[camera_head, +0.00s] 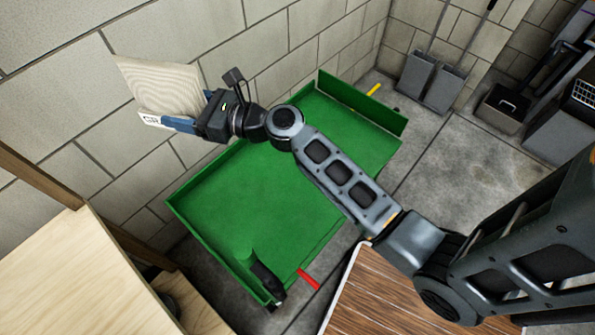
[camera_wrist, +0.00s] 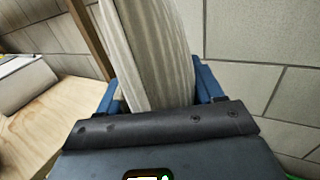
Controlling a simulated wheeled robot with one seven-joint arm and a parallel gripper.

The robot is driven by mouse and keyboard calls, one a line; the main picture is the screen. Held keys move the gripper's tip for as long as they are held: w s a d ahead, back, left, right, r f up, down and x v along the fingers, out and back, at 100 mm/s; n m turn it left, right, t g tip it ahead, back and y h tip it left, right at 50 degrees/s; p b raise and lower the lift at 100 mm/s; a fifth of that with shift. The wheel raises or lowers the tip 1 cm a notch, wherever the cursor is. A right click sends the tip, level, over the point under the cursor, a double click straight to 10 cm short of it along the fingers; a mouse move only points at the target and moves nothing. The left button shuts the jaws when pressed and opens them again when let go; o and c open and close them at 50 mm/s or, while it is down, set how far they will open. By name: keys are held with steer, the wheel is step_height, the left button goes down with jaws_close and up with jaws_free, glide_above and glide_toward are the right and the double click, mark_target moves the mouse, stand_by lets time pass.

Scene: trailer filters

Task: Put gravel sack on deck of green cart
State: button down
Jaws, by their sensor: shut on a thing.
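The gravel sack (camera_head: 160,84) is a pale, woven-looking bag with a white printed label on its lower edge. My gripper (camera_head: 168,122) is shut on it, with blue fingers on both sides of the sack. In the wrist view the sack (camera_wrist: 150,55) stands up between the fingers (camera_wrist: 155,95). The green cart (camera_head: 270,195) has an empty-looking flat deck with raised edges, in the middle of the head view. The sack is held up near the block wall, to the upper left of the deck in the picture. My arm hides part of the deck.
A light wooden surface (camera_head: 75,275) is at lower left, with a brown post beside it. A dark wood-grain top (camera_head: 385,300) is at the lower middle. Grey shovels (camera_head: 430,82) lean in the far corner, near dark bins (camera_head: 503,108). Block wall runs behind the cart.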

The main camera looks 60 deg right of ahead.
steer(key=s+d+f+m+h+b, duration=0.1)
steer(key=s+d+f+b, duration=0.25)
steer(key=d, duration=0.35)
steer(key=s+d+f+m+h+b, duration=0.1)
steer(key=s+d+f+h+b, duration=0.2)
steer(key=d, duration=0.4)
steer(key=s+d+f+m+b, duration=0.1)
steer(key=s+d+f+b, duration=0.3)
steer(key=d, duration=0.3)
steer(key=s+d+f+m+h+b, duration=0.1)
steer(key=s+d+f+b, duration=0.25)
steer(key=s, duration=0.25)
steer(key=s+d+f+h+b, duration=0.2)
steer(key=s+d+f+b, duration=0.1)
steer(key=s+d+b, duration=0.25)
steer(key=s+d+f+m+h+b, duration=0.1)
steer(key=s+d+f+b, duration=0.25)
steer(key=s, duration=0.35)
steer(key=shift+w+f+b, duration=1)
steer(key=shift+w+f, duration=0.7)
steer(key=shift+w, duration=0.2)
steer(key=shift+w+f+b, duration=1.05)
steer(key=shift+w+f, duration=0.6)
steer(key=shift+w, duration=0.25)
steer(key=shift+w+f+b, duration=1)
steer(key=shift+w+f, duration=0.7)
steer(key=shift+w, duration=0.2)
steer(key=shift+f, duration=0.1)
